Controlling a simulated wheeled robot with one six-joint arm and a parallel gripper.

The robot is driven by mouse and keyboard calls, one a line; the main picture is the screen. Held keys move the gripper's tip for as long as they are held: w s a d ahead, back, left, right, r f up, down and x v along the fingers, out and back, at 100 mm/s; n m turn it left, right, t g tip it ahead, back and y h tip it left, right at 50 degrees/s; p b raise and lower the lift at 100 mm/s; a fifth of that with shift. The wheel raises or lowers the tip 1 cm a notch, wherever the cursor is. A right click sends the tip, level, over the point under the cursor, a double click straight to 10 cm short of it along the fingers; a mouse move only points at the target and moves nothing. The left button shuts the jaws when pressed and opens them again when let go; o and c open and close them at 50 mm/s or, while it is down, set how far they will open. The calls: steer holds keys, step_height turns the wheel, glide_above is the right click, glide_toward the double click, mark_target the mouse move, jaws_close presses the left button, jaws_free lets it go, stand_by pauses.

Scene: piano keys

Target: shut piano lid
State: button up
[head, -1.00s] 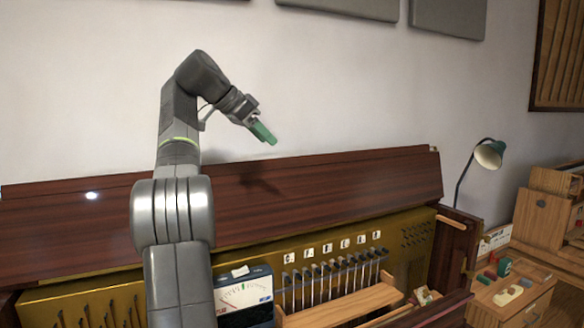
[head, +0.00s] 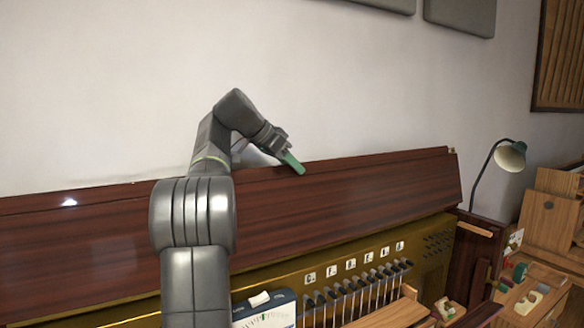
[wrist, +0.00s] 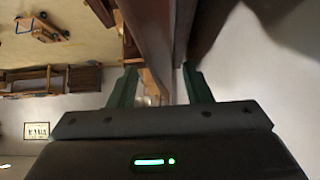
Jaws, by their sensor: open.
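The piano lid (head: 370,195) is a long, glossy reddish-brown panel. It stands raised, its top edge running along the white wall and the piano's inside open below it. My gripper (head: 293,163) is at the lid's top edge, right of the picture's middle, with green fingers pointing down and to the right. In the wrist view my gripper (wrist: 160,80) has its two green fingers apart. The brown lid (wrist: 152,25) shows edge-on ahead, in line with the gap between them. I cannot tell whether the fingers touch it.
Below the lid are a gold plate (head: 440,240), a row of hammers (head: 350,295) and a meter box (head: 265,312). A desk lamp (head: 510,157) stands at the right, near a wooden bench (head: 525,300) with small items.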

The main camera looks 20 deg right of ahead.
steer(key=shift+d+f, duration=0.25)
steer(key=shift+d, duration=0.05)
jaws_close()
steer(key=shift+s+b, duration=0.15)
steer(key=shift+b, duration=0.15)
